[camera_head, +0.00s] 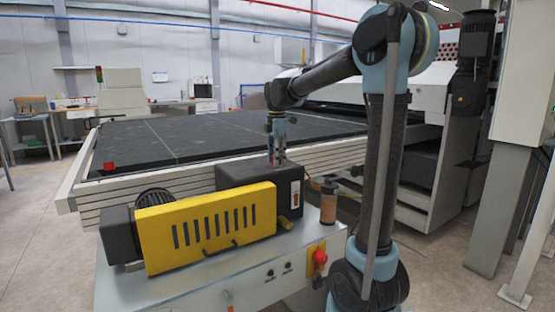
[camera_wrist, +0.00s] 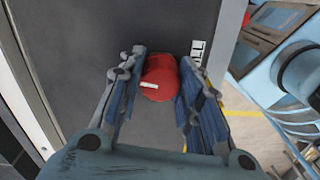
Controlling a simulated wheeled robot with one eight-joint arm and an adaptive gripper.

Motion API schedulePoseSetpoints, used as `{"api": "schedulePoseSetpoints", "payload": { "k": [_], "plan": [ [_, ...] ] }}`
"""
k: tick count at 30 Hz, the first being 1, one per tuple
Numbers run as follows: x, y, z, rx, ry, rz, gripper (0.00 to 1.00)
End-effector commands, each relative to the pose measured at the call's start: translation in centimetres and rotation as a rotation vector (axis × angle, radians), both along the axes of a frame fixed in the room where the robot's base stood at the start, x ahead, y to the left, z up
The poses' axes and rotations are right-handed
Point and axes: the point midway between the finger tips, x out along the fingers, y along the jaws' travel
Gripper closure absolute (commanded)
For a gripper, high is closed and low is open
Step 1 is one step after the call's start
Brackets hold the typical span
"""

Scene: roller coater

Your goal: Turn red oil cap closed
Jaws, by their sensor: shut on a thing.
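The red oil cap (camera_wrist: 160,77) sits on the dark flat top of the black housing (camera_wrist: 90,30) in the wrist view, with a small white mark on it. My gripper (camera_wrist: 160,88) has one finger on each side of the cap and is shut on it. In the head view my gripper (camera_head: 277,157) points straight down onto the top of the black housing (camera_head: 240,196). The cap is mostly hidden there between the fingers. How far the cap is turned cannot be told.
A yellow guard (camera_head: 205,230) with slots stands in front of the housing. A brown cylinder (camera_head: 328,202) and a red knob on a yellow plate (camera_head: 318,258) are to the right. A large dark table (camera_head: 180,135) lies behind.

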Motion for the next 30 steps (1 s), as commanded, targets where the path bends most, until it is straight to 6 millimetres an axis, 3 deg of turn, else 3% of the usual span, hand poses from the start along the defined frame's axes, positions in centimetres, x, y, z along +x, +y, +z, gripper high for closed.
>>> {"api": "schedulePoseSetpoints", "payload": {
  "k": [8,30],
  "plan": [
    [0.30,0.13,0.11,0.003,-0.006,-0.153,0.92],
    [0.47,0.03,0.16,0.003,-0.008,-0.849,0.92]
  ]
}}
